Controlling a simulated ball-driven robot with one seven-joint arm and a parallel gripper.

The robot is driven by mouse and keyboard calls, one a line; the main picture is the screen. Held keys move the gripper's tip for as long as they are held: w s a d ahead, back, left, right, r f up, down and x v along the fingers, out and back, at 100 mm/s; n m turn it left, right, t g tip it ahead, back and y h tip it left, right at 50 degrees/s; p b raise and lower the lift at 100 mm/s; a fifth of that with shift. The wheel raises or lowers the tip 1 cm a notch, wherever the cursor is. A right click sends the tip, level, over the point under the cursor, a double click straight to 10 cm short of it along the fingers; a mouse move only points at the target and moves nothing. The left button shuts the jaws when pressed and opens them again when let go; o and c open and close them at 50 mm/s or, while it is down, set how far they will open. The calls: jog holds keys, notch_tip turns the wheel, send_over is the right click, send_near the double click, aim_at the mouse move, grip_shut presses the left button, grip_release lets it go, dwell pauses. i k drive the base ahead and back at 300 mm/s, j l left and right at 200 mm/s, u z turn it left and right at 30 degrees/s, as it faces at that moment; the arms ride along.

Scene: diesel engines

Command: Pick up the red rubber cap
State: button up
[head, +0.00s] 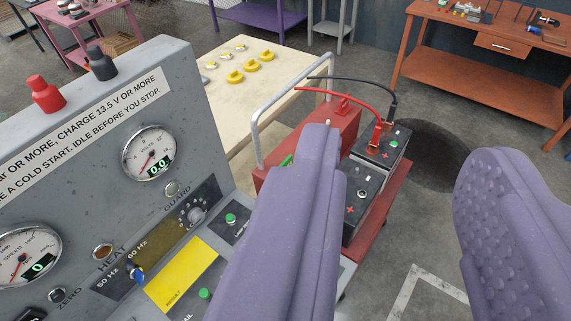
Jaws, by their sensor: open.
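A red cap-shaped piece (45,96), which looks like the red rubber cap, stands upright on the top edge of the grey gauge panel (190,80) at the upper left. A similar black cap (101,65) stands just right of it. My gripper (408,160) is open and empty, with two purple fingers wide apart at the right. It is well to the right of the red piece and not touching it. The left finger hides part of the red cart and the panel's lower right.
A red cart (305,150) carries batteries (383,150) with red and black clamp leads and a metal rail (262,105). A pale table (225,58) with yellow parts stands behind. An orange workbench (455,55) is at the upper right. Grey floor is open at the right.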

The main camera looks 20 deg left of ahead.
aim_at(48, 98)
jog(key=i+l+u, duration=0.25)
jog(key=i+u, duration=0.25)
jog(key=i+l+u, duration=0.3)
jog(key=u, duration=0.2)
jog(key=l, duration=0.1)
